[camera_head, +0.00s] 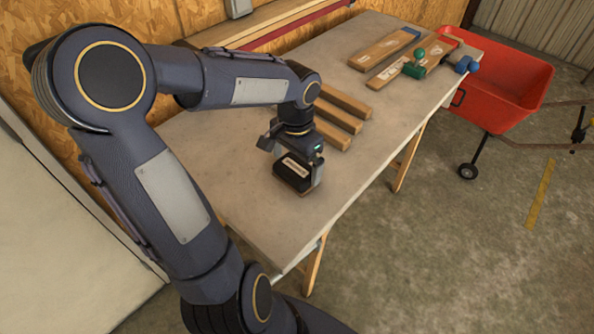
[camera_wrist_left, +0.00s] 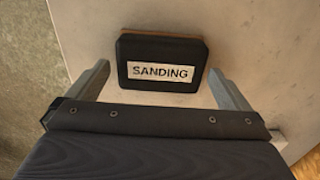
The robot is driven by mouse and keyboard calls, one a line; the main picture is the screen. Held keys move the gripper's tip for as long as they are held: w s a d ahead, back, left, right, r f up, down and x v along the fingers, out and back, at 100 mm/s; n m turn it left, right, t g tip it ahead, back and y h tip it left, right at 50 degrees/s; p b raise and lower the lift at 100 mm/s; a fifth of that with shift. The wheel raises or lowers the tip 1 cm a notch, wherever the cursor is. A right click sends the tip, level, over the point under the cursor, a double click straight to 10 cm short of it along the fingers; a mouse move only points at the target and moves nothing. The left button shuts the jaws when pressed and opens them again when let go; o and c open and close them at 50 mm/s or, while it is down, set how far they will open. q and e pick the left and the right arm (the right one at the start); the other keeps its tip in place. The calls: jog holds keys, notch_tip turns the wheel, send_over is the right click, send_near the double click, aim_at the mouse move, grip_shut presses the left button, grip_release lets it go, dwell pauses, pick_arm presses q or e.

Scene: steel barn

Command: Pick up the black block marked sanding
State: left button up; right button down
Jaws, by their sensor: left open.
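The black block (camera_wrist_left: 161,54) carries a white label that reads "SANDING" and lies on the grey table (camera_wrist_left: 255,40). A thin brown layer shows along its far edge. My left gripper (camera_wrist_left: 161,88) is open, with one finger on each side of the block's near part, and gaps show between the fingers and the block. In the head view the block (camera_head: 293,177) sits below the left gripper (camera_head: 297,172), near the table's front edge, partly hidden by the gripper. My right gripper is not in view.
Several wooden bars (camera_head: 343,101) lie just behind the gripper. Farther along the table (camera_head: 374,128) are wooden boards (camera_head: 384,48), a green tool (camera_head: 413,69) and blue dumbbell-like items (camera_head: 466,65). A red cart (camera_head: 505,85) stands beyond the table.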

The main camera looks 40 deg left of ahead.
pick_arm(q)
notch_tip(320, 180, down, 3)
jog(key=shift+r, duration=0.15)
jog(key=c, duration=0.8)
jog(key=shift+o, duration=0.2)
jog(key=shift+r, duration=0.15)
jog(key=shift+r, duration=0.6)
jog(key=w+d+r, duration=0.9)
jog(key=d+r, duration=0.1)
jog(key=r, duration=0.1)
jog(key=shift+w+r, duration=0.3)
jog(key=shift+w, duration=0.1)
